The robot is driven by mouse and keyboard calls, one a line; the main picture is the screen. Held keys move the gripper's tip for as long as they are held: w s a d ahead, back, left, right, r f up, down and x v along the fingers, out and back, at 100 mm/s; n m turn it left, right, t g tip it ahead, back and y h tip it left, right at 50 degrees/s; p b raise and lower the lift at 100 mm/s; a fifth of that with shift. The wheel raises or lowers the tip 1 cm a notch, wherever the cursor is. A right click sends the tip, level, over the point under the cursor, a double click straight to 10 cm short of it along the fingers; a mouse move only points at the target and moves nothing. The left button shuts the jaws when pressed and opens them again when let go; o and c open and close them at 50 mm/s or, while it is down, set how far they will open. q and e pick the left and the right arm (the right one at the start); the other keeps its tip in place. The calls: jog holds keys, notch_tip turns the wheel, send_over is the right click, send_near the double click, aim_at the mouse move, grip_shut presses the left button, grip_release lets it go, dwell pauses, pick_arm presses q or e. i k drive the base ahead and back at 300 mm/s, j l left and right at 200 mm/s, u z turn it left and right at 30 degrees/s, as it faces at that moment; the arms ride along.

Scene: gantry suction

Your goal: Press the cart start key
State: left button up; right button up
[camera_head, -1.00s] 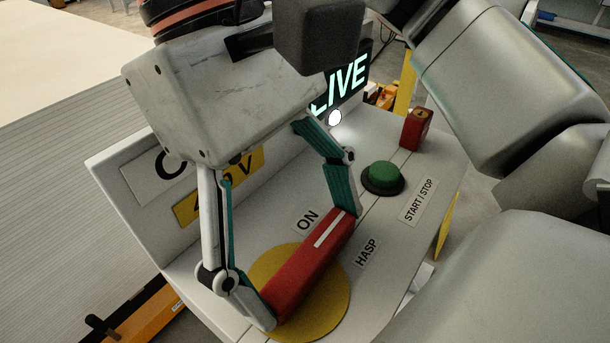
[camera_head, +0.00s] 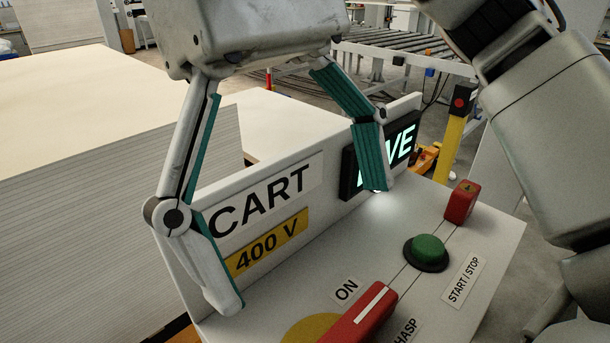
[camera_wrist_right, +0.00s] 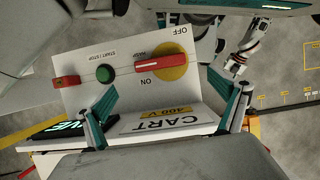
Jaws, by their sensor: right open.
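The green round button (camera_head: 428,250) sits in a black collar beside the START / STOP label (camera_head: 464,280) on the white cart panel (camera_head: 490,240). It also shows in the wrist view (camera_wrist_right: 104,74) and nothing touches it. The red switch handle (camera_head: 358,316) lies on a yellow disc (camera_head: 300,332), its white-striped end by the ON label (camera_head: 346,291). The LIVE sign (camera_head: 402,142) is lit. My right gripper (camera_head: 303,243) is open and empty above the panel, left of the button, its fingers spread wide. What looks like my left gripper (camera_wrist_right: 236,64) shows small in the wrist view; its opening is unclear.
A small red block (camera_head: 461,203) stands on the panel behind the button. The upright CART board (camera_head: 265,200) edges the panel's back. Stacked pale sheets (camera_head: 100,190) fill the left. A yellow post with a red button (camera_head: 458,125) and a roller conveyor (camera_head: 400,62) stand beyond.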

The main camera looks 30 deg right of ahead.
aim_at(427, 249)
jog(key=k, duration=1.5)
